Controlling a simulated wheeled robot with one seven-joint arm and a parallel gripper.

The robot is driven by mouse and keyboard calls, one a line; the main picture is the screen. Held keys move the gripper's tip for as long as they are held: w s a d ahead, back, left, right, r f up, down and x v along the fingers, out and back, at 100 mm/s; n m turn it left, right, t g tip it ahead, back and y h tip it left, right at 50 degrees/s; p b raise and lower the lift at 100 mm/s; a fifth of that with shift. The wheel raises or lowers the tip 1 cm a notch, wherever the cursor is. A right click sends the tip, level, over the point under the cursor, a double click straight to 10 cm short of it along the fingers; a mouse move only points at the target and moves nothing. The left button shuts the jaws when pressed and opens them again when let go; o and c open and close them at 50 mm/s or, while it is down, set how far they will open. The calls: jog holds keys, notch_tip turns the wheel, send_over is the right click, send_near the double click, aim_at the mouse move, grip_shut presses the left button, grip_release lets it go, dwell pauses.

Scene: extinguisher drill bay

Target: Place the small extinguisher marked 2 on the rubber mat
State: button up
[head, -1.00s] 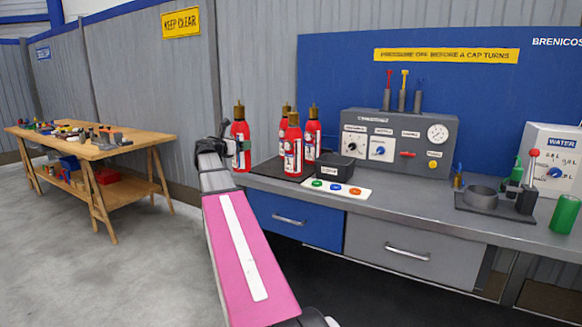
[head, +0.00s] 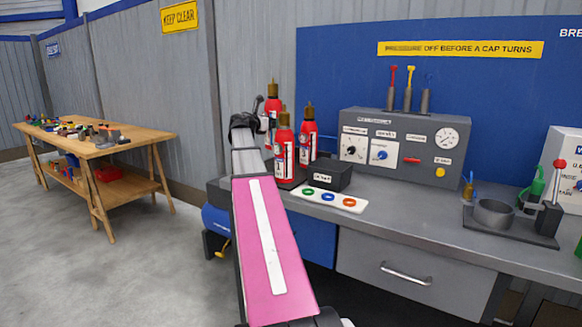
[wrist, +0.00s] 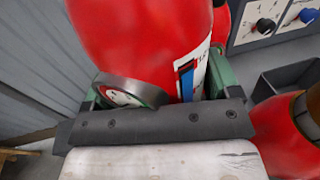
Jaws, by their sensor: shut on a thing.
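My gripper (wrist: 150,95) is shut on a red extinguisher (wrist: 140,40) with a round gauge at its lower left and a white and blue label. In the head view the held extinguisher (head: 273,100) appears as the leftmost red one, its brass top higher than the others; my arm and its neighbour hide part of it. No number on it is readable. Two more red extinguishers, one in front (head: 284,150) and one to its right (head: 308,140), stand at the bench's left end. A dark flat mat (head: 287,185) shows under them, mostly hidden.
A black box (head: 325,178) and a white card with coloured rings (head: 335,201) lie right of the extinguishers. A grey control panel (head: 405,145) stands behind. A blue tank (head: 215,220) is below the bench's left end. A wooden table (head: 95,150) stands far left.

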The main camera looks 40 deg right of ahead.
aim_at(273, 143)
jog(key=shift+d+f, duration=0.2)
jog(key=shift+d, duration=0.05)
jog(key=shift+f, duration=4.8)
jog(key=o, duration=1.7)
jog(key=shift+f, duration=0.1)
jog(key=v, duration=1.2)
